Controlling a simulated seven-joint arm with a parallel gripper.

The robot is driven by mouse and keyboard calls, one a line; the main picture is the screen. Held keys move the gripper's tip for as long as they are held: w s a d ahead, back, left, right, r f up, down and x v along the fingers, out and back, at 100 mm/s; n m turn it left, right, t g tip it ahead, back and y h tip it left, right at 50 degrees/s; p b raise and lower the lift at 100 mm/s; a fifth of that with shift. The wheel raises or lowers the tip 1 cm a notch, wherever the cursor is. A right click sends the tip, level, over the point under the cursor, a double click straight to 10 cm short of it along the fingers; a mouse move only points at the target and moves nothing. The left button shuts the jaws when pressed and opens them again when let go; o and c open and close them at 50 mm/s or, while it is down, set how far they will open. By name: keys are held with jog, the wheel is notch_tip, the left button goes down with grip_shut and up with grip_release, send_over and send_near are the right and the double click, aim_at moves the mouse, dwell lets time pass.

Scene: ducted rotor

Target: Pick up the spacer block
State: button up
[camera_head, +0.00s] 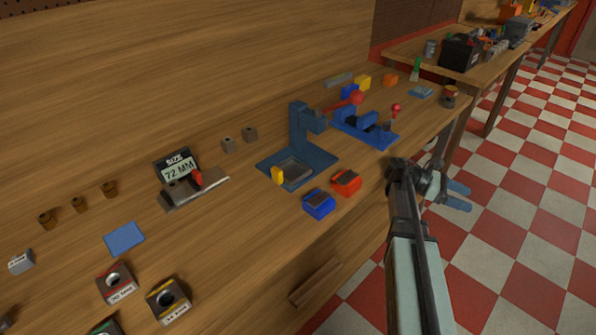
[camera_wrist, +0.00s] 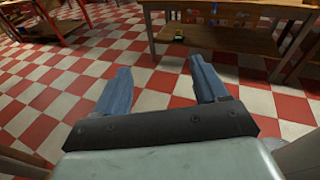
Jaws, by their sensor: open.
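My gripper (camera_head: 466,199) is open and empty. It hangs out over the checkered floor, off the front edge of the workbench, apart from everything on it. In the wrist view my gripper (camera_wrist: 160,75) shows two blue fingers spread wide with only floor between them. I cannot tell for sure which thing is the spacer block.
A blue press (camera_head: 302,139) and a blue clamp fixture (camera_head: 366,128) stand mid-bench. A blue bin (camera_head: 319,205) and a red bin (camera_head: 346,182) sit near the front edge. A "72 MM" size sign (camera_head: 178,166) stands behind a metal fixture. Labelled ring blocks (camera_head: 117,284) lie front left.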

jog(key=w+a+r+n+t+y, duration=0.1)
jog(key=w+a+r+t, duration=0.2)
jog(key=a, duration=0.7)
jog(key=w+a+r+n+t+y, duration=0.1)
jog(key=w+a+r+n+t, duration=0.15)
jog(key=a+r, duration=0.6)
jog(key=w+a+r+n+t+y, duration=0.1)
jog(key=w+a+r, duration=0.15)
jog(key=a, duration=1.05)
notch_tip(320, 180, up, 2)
jog(key=n+y, duration=0.8)
jog(key=y, duration=0.4)
send_over(172, 185)
notch_tip(172, 185, down, 13)
jog(key=shift+r, duration=0.15)
jog(key=shift+c, duration=0.4)
